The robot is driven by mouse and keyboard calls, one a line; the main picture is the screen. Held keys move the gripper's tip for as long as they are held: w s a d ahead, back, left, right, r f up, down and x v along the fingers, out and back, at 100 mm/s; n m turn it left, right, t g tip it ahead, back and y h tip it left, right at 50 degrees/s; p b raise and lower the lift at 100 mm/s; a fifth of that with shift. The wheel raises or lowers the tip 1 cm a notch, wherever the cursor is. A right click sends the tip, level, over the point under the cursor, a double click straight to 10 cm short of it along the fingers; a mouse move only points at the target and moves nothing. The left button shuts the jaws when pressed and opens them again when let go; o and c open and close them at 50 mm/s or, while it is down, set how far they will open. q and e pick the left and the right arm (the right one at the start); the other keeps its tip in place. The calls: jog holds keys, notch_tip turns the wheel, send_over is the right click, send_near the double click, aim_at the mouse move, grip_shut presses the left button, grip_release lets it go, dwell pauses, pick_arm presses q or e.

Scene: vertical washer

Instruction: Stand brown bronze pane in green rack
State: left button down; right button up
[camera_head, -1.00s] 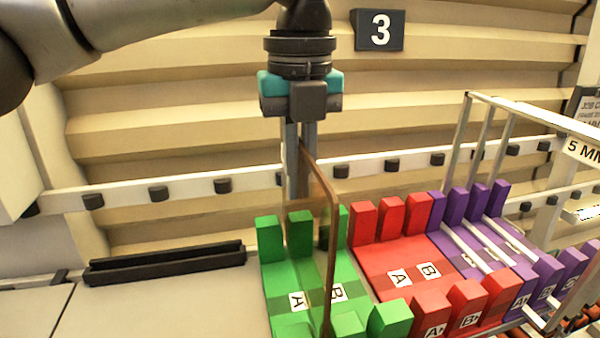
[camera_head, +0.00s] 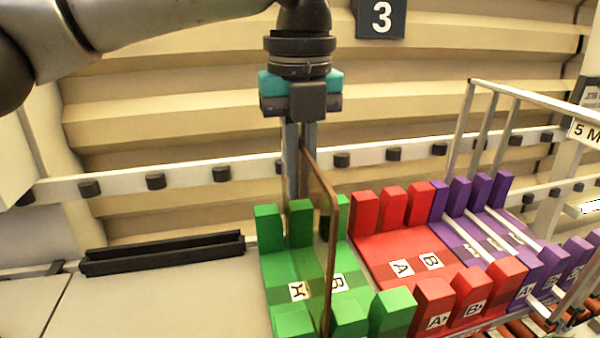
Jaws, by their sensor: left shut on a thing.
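The brown bronze pane (camera_head: 320,190) is upright, see-through and seen almost edge-on. My left gripper (camera_head: 299,190) points down and is shut on the pane's upper left part. The pane stands over the green rack (camera_head: 284,265), in line with the middle of it, between labels A and B. The pane's lower part reaches down among the green posts. Its bottom edge is hidden behind the front posts, so I cannot tell whether it is seated in a slot or still clear of the base. My right gripper is not in view.
A red rack (camera_head: 385,243) stands right beside the green one, then a purple rack (camera_head: 470,232) with pale bars and a metal frame (camera_head: 535,100). A black slotted bar (camera_head: 165,253) lies on the pale bench (camera_head: 160,305) at left. A rail with dark knobs runs behind.

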pick_arm(q)
jog(key=shift+f+b, duration=0.6)
jog(key=shift+b, duration=0.05)
dwell(1.0)
jog(key=c, duration=1)
grip_release()
jog(key=shift+o, duration=0.4)
jog(key=shift+f, duration=0.15)
notch_tip(320, 180, up, 14)
jog(key=shift+r+p, duration=0.2)
jog(key=shift+p, duration=0.8)
jog(key=shift+r, duration=0.55)
jog(key=shift+s+f, duration=0.1)
